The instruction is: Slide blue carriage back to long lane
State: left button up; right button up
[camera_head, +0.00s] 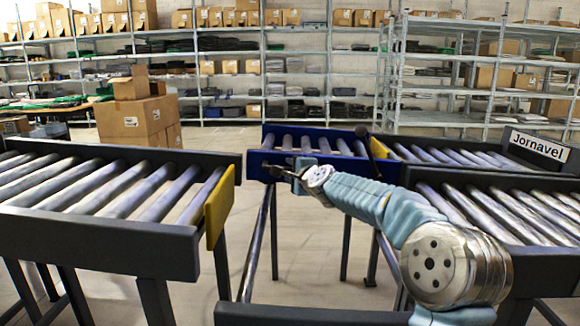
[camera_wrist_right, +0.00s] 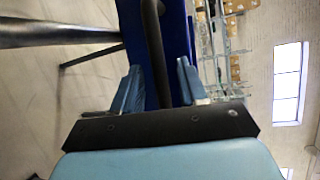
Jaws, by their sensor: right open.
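The blue carriage (camera_head: 318,131), a short roller section with a blue frame, is at the far end of the gap between the conveyors, beside the far right lane. My right gripper (camera_head: 278,168) is at its near left side. In the right wrist view, the gripper (camera_wrist_right: 160,85) is open, with a dark bar (camera_wrist_right: 155,45) passing between its fingers and blue carriage panel (camera_wrist_right: 180,35) behind. Contact with the bar cannot be told. The long lane (camera_head: 95,246) may be the left roller conveyor, but no label shows this. My left gripper is not in view.
A yellow plate (camera_head: 220,205) closes the left conveyor's end. Two roller lanes stand at right, the far one (camera_head: 450,155) and the near one (camera_head: 510,212), with a "Jornavel" sign (camera_head: 540,145). Dark rails (camera_head: 257,245) run through the gap. Cartons (camera_head: 140,118) stand behind.

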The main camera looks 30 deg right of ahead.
jog(key=shift+x, duration=0.9)
jog(key=shift+s, duration=0.1)
grip_shut()
